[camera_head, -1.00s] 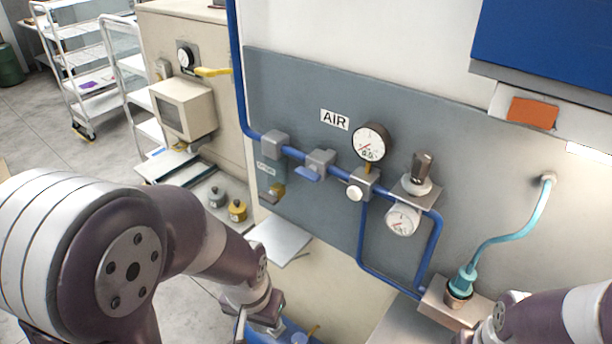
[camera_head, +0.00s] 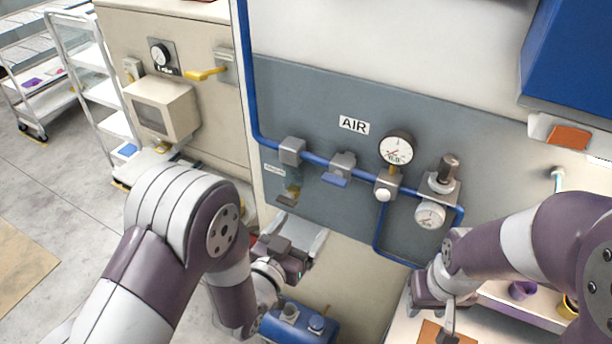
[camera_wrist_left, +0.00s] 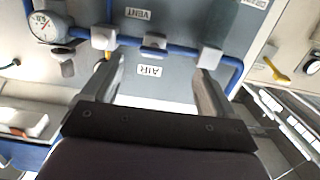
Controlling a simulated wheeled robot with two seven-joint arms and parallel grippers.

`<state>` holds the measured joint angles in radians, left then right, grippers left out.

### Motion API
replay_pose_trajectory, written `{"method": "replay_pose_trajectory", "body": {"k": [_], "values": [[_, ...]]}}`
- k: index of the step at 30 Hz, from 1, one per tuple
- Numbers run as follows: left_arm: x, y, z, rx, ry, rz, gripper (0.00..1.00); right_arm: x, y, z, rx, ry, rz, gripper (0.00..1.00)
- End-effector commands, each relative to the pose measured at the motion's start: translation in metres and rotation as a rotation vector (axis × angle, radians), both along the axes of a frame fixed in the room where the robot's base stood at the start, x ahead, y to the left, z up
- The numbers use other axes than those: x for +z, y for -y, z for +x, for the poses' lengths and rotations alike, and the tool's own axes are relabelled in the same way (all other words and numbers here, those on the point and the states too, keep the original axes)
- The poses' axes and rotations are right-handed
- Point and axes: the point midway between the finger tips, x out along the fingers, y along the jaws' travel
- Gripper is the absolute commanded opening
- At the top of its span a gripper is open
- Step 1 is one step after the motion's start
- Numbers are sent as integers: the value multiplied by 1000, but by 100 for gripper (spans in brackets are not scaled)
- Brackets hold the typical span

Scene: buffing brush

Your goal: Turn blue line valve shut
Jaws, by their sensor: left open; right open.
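The blue line valve (camera_head: 342,163) is a grey block on the blue pipe of the grey panel, under the AIR label. Its blue lever (camera_head: 335,180) lies roughly along the pipe. In the left wrist view, which is upside down, the valve (camera_wrist_left: 154,41) shows beyond the fingers. My left gripper (camera_head: 303,236) is open and empty, below and left of the valve, apart from it. Its spread fingers also show in the left wrist view (camera_wrist_left: 157,66). My right gripper (camera_head: 448,325) hangs at the lower right, well away from the valve.
A pressure gauge (camera_head: 396,148), a regulator (camera_head: 442,178) and a second gauge (camera_head: 430,214) sit right of the valve. A pipe block (camera_head: 291,151) and a small yellow-marked vent lever (camera_head: 287,199) are to its left. A blue tank (camera_head: 300,322) stands below.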

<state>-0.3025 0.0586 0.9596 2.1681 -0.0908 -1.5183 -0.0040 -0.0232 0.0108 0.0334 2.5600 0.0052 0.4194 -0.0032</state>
Motion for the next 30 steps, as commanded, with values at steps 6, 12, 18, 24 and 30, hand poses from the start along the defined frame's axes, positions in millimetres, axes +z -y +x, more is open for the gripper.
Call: {"method": "replay_pose_trajectory", "body": {"k": [6,12,18,24,30], "values": [[24,4,11,0,93,-39,87,7,0,0,0,0,0,43],[26,21,52,1,91,-38,87,29,0,0,0,0,0,43],[25,38,92,1,90,-37,87,48,0,0,0,0,0,43],[22,47,114,2,89,-37,87,55,0,0,0,0,0,43],[20,49,119,2,90,-37,87,55,0,0,0,0,0,43]]}}
